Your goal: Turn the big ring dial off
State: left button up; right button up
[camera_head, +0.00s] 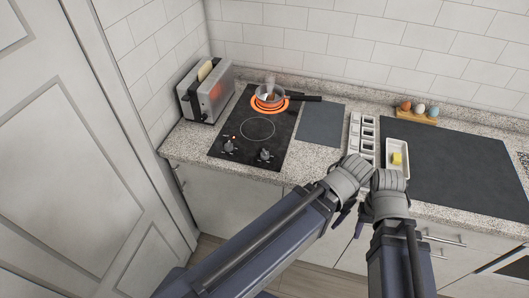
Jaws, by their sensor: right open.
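The black cooktop (232,165) has two dials on its front part, a left dial (229,147) and a right dial (265,155). A small red light shows near the left dial. The back ring (285,104) glows orange under a pan (268,93); the front ring (257,128) is an unlit outline. I cannot tell which dial belongs to the big ring. My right gripper (364,219) is open, in front of the counter and right of the dials. My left gripper (343,216) is beside it; its jaws are too small and partly hidden to read. Both are apart from the dials.
A toaster (213,96) with bread stands left of the cooktop. A grey mat (320,125), a white compartment tray (355,130) and a white tray with a yellow block (397,158) lie to the right. Eggs stand in a wooden holder (417,116).

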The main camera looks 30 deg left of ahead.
pick_arm(q)
jog(key=shift+w, duration=0.1)
jog(key=r+n+h+p, duration=0.1)
jog(key=r+n+p, duration=0.1)
jog(key=n, duration=0.3)
send_over(265, 151)
jog(key=shift+d+f, duration=0.2)
jog(key=shift+d, duration=0.1)
jog(key=shift+a+n, duration=0.3)
jog(key=shift+a, duration=0.05)
notch_tip(265, 151, down, 8)
jog(key=b, duration=0.8)
jog(key=shift+r, duration=0.1)
grip_shut()
